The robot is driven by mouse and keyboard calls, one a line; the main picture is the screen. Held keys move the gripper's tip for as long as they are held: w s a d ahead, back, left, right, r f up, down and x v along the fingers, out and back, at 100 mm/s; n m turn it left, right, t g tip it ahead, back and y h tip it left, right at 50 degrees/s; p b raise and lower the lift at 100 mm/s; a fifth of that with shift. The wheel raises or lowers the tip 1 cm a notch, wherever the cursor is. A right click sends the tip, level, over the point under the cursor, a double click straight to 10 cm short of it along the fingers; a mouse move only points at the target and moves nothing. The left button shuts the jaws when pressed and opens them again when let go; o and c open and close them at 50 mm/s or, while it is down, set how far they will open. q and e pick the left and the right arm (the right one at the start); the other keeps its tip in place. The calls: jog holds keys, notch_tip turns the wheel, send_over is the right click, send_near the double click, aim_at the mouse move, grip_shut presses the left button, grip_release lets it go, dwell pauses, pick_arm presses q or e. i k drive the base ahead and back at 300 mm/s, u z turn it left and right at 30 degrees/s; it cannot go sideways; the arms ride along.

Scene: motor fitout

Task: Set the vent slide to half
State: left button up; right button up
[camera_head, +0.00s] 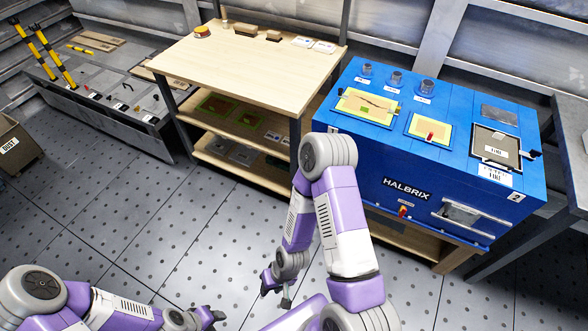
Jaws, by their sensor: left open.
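The blue HALBRIX unit (345,150) stands at the right. Its front carries a small red knob (403,211) under a label and a silver recessed panel (462,213). On its top, a red handle (430,137) stands on a yellow-edged plate. I cannot tell which of these is the vent slide, or its setting. My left gripper (214,318) is open and empty, low over the floor at the bottom, far from the unit. My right gripper (275,290) hangs low, left of the unit and apart from it; its jaw state is unclear.
A wooden table (250,70) with shelves stands left of the unit, with a red button (202,31) and small blocks on top. A grey bench (100,95) with tools and a cardboard box (15,145) are at the left. The floor between is clear.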

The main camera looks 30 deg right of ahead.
aim_at(454, 214)
jog(key=u, duration=0.45)
jog(key=i, duration=1.3)
jog(key=z, duration=3.4)
jog(key=k, duration=0.6)
jog(key=z, duration=1)
jog(key=i, duration=1.15)
jog(key=u, duration=0.15)
